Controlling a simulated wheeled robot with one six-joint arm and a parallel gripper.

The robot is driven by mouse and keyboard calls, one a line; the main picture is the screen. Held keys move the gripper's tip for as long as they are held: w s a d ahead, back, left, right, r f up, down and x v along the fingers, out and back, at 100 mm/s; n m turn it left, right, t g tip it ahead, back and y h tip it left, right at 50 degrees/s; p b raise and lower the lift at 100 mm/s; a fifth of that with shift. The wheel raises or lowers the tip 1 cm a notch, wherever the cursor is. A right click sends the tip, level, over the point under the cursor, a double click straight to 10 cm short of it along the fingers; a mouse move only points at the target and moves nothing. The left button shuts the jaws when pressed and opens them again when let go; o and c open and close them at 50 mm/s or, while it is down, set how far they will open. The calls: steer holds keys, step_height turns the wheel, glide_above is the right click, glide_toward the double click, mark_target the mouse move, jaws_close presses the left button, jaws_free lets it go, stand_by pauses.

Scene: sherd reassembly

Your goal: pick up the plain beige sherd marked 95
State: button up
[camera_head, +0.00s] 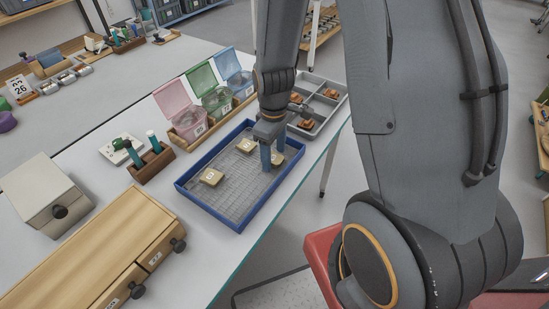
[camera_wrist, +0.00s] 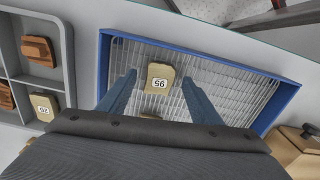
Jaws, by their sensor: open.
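The plain beige sherd marked 95 (camera_wrist: 159,78) lies flat on the wire mesh of the blue tray (camera_wrist: 285,100). In the wrist view it shows between the two blue fingers of my gripper (camera_wrist: 160,88), with gaps on both sides. My gripper is open and empty. How high the fingertips are above the mesh is hard to tell.
Two other beige sherds lie in the tray, one near its middle (camera_head: 246,146) and one further left (camera_head: 211,177). A grey compartment tray (camera_head: 335,101) with reddish sherds stands behind. Pink, green and blue lidded bins (camera_head: 187,123) line the far side. A wooden drawer box (camera_head: 95,255) is at left.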

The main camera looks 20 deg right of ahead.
steer(key=shift+f, duration=0.4)
steer(key=c, duration=1.2)
steer(key=shift+r, duration=0.1)
